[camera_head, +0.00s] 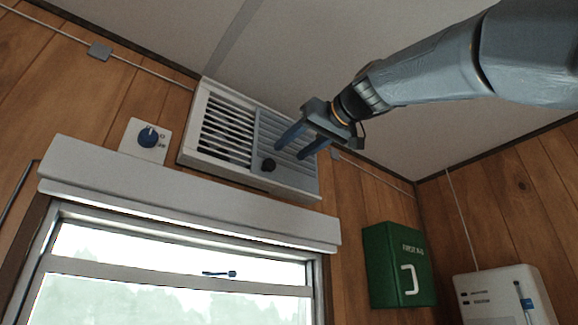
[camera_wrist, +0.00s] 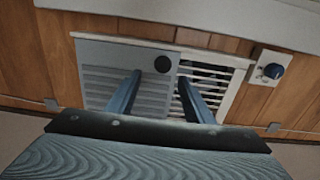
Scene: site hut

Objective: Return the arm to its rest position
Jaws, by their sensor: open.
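My arm (camera_head: 430,75) reaches in from the upper right in the head view, under the ceiling. My gripper (camera_head: 288,151) is open, its two blue fingers apart with nothing between them. It is in front of the right part of a white wall vent (camera_head: 190,150). In the wrist view the gripper (camera_wrist: 156,92) points toward the vent (camera_wrist: 243,65), which appears upside down. A grey sliding panel (camera_head: 285,128) with a black knob (camera_head: 268,165) covers the vent's right part; slats show open on the left. The knob (camera_wrist: 163,64) shows clear of the fingers in the wrist view.
A blue dial switch (camera_head: 148,137) is left of the vent. A window (camera_head: 180,270) with a white box housing (camera_head: 190,205) is below. A green first aid box (camera_head: 398,265) and a white unit (camera_head: 503,297) hang at right. The ceiling (camera_head: 300,50) is close above the arm.

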